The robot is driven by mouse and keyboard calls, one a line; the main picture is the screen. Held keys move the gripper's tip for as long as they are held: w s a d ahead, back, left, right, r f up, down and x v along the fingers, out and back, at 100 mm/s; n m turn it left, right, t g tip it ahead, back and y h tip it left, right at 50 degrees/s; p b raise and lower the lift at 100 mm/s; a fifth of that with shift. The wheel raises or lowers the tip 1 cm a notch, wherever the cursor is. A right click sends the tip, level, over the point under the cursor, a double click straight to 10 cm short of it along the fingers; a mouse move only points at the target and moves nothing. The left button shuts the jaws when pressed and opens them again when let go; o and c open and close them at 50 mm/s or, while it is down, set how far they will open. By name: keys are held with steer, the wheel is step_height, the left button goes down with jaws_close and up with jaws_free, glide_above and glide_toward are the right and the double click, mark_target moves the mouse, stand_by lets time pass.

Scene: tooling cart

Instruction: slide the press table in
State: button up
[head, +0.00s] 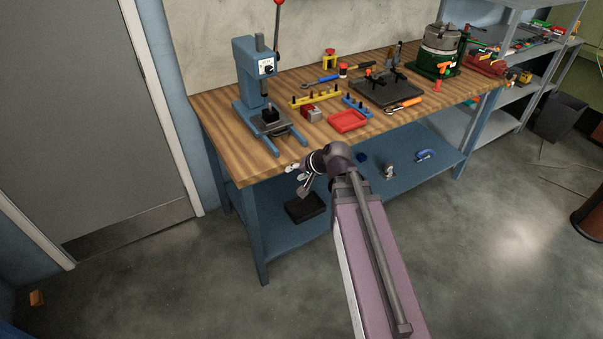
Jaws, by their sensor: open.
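A blue press (248,72) with a red-knobbed lever stands at the left end of the wooden workbench. Its table (270,121), a grey plate with a dark block on it, sits low at the front of the press. Two blue rails (297,135) stick out from the press toward the bench's front edge, with the table between them near the column. My gripper (297,178) is open and empty at the bench's front edge, below and right of the rail ends. It appears apart from the press table. Its fingers are small in view and partly hidden by my wrist.
A red tray (348,121), a small red-and-grey block (311,113) and a yellow rack (316,96) lie right of the press. A dark fixture plate (386,92) sits farther right. A blue lower shelf (290,232) is under the bench. A grey door (90,130) stands left.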

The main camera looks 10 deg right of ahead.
steer(key=shift+s+d+r+n+g+h+p, duration=0.1)
steer(key=shift+s+r+n+g+h+p, duration=0.1)
steer(key=shift+s+n+g+p, duration=0.3)
steer(key=shift+s+d+r+n+g+h+p, duration=0.1)
steer(key=shift+s+r+n+g+h+p, duration=0.15)
steer(key=shift+s+g+p, duration=0.45)
steer(key=shift+s+r+n+g+h+p, duration=0.2)
steer(key=shift+s+n+p, duration=0.2)
steer(key=shift+s, duration=0.5)
steer(key=shift+f, duration=0.1)
steer(key=shift+w, duration=0.1)
steer(key=c, duration=0.5)
steer(key=shift+w+a+f+b, duration=0.1)
steer(key=shift+w+f+b, duration=0.05)
steer(key=shift+b, duration=0.15)
jaws_close()
steer(key=w+d+f+m+t+b, duration=0.1)
steer(key=w+d+m+t+b, duration=0.2)
steer(key=w+m+t+b, duration=0.8)
steer(key=shift+w+f+b, duration=0.3)
steer(key=shift+w+b, duration=0.95)
steer(key=shift+w, duration=0.1)
steer(key=shift+y, duration=0.25)
